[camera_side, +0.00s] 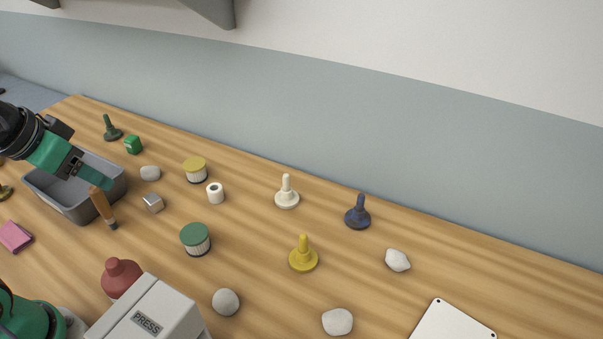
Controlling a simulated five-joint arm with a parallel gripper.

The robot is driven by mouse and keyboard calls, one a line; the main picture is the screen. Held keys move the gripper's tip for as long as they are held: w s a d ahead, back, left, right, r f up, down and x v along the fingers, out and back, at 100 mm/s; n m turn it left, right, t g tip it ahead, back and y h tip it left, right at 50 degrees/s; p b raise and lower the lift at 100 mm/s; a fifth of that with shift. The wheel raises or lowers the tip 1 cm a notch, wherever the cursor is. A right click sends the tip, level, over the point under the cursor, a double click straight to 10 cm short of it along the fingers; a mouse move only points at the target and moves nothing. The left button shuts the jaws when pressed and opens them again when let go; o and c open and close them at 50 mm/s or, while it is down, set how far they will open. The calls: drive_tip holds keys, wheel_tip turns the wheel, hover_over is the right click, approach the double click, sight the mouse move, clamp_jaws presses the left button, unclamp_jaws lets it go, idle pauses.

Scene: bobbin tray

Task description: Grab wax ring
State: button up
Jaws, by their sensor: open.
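A small white cylinder with a dark hole in its top (215,193) stands upright on the wooden table, left of the middle. It is the one ring-like thing I see, so I take it for the wax ring. My gripper (98,182) is open at the left, over the right part of the grey tray (75,211). It is well to the left of the white ring and apart from it. A tool with an orange-brown handle (101,203) shows just below the fingertips; I cannot tell if they touch it.
Jars with yellow (195,166) and green (195,234) lids stand near the ring. A metal cube (153,203) and a pale stone (150,173) lie between it and the tray. White (287,194), yellow (303,256) and blue (358,214) pegs stand to the right. A PRESS box (150,315) is in front.

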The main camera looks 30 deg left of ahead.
drive_tip(key=w+g, duration=0.2)
drive_tip(key=w, duration=0.6)
drive_tip(key=m+g, duration=0.3)
drive_tip(key=g, duration=0.1)
hover_over(214, 188)
wheel_tip(214, 188, down, 16)
drive_tip(key=shift+s+d+f, duration=0.15)
drive_tip(key=shift+s+d, duration=0.25)
drive_tip(key=shift+s, duration=0.05)
drive_tip(key=shift+f, duration=1.3)
drive_tip(key=shift+f, duration=0.1)
drive_tip(key=shift+w+f, duration=0.1)
drive_tip(key=shift+f, duration=2.4)
